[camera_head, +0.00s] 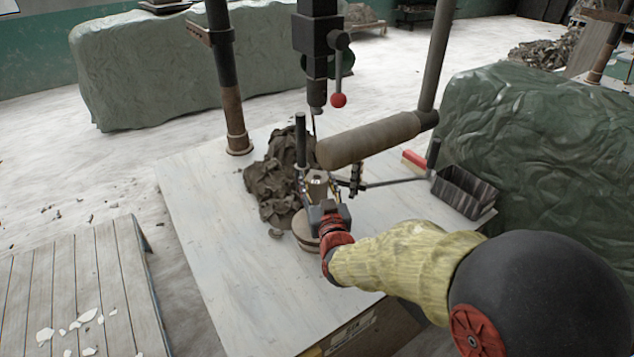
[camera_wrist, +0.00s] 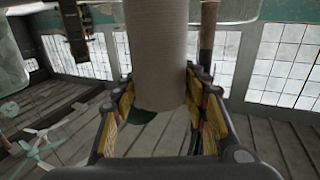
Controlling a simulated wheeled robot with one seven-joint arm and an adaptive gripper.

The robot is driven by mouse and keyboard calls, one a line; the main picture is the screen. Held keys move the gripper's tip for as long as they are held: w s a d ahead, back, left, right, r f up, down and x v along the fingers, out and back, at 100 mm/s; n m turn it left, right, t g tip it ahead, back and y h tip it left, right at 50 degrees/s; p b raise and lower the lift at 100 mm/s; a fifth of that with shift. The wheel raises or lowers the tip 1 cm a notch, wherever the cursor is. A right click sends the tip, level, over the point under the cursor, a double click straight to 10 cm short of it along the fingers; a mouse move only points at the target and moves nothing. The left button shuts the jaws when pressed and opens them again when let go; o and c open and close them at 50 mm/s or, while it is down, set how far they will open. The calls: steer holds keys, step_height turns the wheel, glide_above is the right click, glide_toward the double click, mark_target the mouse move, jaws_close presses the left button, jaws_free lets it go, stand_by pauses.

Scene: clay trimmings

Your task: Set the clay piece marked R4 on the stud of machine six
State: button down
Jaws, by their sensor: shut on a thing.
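A plain grey-brown clay cylinder (camera_head: 370,139) lies tilted above the table. In the wrist view it (camera_wrist: 160,50) stands between the yellow finger pads and runs out of the top of the picture. My gripper (camera_head: 332,182), also in the wrist view (camera_wrist: 160,90), is shut on it near one end. No R4 mark shows. A dark machine with a red-knobbed lever (camera_head: 320,45) hangs just beyond the cylinder. A thin dark upright post (camera_head: 300,140) stands below it to the left; I cannot tell whether it is the stud. No machine number is readable.
A heap of dark clay trimmings (camera_head: 278,177) and round beige discs (camera_head: 305,230) lie near my gripper on the pale table (camera_head: 220,250). A dark tray (camera_head: 463,190) is on the right. Two uprights (camera_head: 225,80) flank the table. Its front left is clear.

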mark_target(319, 198)
steer(key=shift+f+b, duration=0.35)
steer(key=shift+f, duration=0.95)
steer(key=c, duration=1.3)
jaws_free()
steer(key=shift+o, duration=1.4)
steer(key=shift+o, duration=0.5)
steer(key=shift+f, duration=0.1)
steer(key=shift+f, duration=0.1)
steer(key=v, duration=1.2)
